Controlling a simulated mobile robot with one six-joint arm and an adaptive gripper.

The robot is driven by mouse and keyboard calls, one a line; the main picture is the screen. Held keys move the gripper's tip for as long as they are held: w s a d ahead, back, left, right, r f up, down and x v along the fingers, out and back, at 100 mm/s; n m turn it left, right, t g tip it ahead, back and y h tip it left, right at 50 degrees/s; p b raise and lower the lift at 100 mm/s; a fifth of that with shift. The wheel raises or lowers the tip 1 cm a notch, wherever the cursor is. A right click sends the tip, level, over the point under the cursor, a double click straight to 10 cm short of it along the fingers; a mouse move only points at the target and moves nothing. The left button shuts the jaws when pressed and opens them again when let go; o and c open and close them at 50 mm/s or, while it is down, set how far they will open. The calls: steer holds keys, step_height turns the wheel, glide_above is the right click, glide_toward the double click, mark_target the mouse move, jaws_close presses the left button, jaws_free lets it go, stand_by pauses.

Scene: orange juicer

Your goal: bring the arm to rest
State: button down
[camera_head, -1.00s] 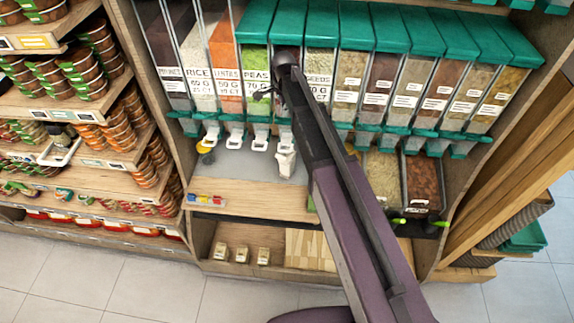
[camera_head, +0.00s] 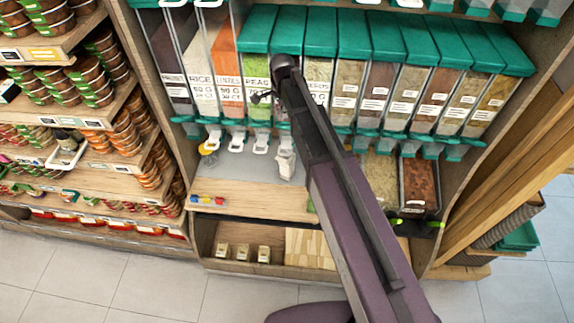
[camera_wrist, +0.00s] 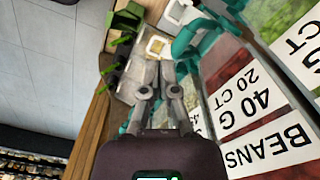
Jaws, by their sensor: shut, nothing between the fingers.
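My gripper (camera_head: 262,97) shows small and dark in the head view, at the far end of my raised purple arm, in front of the peas dispenser (camera_head: 257,85). It is held in the air, and no contact with the bins shows. In the wrist view my gripper (camera_wrist: 159,68) has its grey fingers drawn together with nothing between them. The beans dispenser (camera_wrist: 262,110) with its large white label stands close on the right of that view.
A row of teal-lidded dispensers (camera_head: 375,38) lines the wooden unit. A grey counter (camera_head: 240,172) with a white scoop-like item (camera_head: 285,165) lies below. Open bins (camera_head: 419,185) stand at lower right. Jar shelves (camera_head: 75,150) are at left. The tiled floor (camera_head: 150,275) in front is clear.

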steer(key=shift+r, duration=0.1)
stand_by(0.6)
steer(key=s+d+f+n+b, duration=1.2)
steer(key=s+d+f+b, duration=0.7)
steer(key=f+b, duration=0.3)
steer(key=shift+s+d+n, duration=0.4)
steer(key=shift+d, duration=0.4)
